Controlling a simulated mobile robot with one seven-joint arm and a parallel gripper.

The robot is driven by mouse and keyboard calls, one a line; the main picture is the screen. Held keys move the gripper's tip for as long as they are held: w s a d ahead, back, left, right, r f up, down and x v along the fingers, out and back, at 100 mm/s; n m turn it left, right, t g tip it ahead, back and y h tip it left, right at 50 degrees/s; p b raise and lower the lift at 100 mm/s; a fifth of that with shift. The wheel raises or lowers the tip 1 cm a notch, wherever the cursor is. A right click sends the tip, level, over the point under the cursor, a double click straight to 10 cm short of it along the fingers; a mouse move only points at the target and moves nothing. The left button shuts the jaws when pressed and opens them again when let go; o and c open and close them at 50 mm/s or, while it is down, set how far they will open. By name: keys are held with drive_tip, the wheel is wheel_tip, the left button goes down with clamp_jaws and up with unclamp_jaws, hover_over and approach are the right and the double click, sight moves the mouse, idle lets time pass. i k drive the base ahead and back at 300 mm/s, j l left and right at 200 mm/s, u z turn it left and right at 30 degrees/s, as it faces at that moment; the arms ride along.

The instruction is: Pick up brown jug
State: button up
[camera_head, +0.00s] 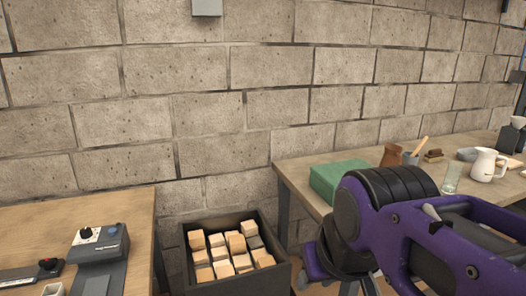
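A brown, angular item (392,156) stands on the right-hand table, behind the green box. It is small and partly covered, and I cannot tell whether it is a jug or a bag. A cream-white jug (485,165) with a handle stands upright farther right on the same table. No other brown jug shows clearly. My purple and black arm fills the lower right and hides part of that table. I cannot make out my gripper's fingers in this view.
The green box (334,177) sits at the near left of the right-hand table (291,172). A clear glass (451,180) stands left of the white jug. A dark crate (186,236) of wooden blocks stands between the tables. The left table (40,222) holds a grey device (99,243).

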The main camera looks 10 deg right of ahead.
sight(391, 156)
drive_tip(key=l+u, duration=0.35)
drive_tip(key=l, duration=0.45)
drive_tip(key=l+u, duration=0.35)
drive_tip(key=l, duration=1.15)
drive_tip(key=k+l+u, duration=0.1)
drive_tip(key=l, duration=0.5)
drive_tip(key=k+l, duration=0.1)
drive_tip(key=l, duration=0.55)
drive_tip(key=l+u, duration=0.1)
drive_tip(key=l, duration=0.55)
drive_tip(key=k, duration=0.05)
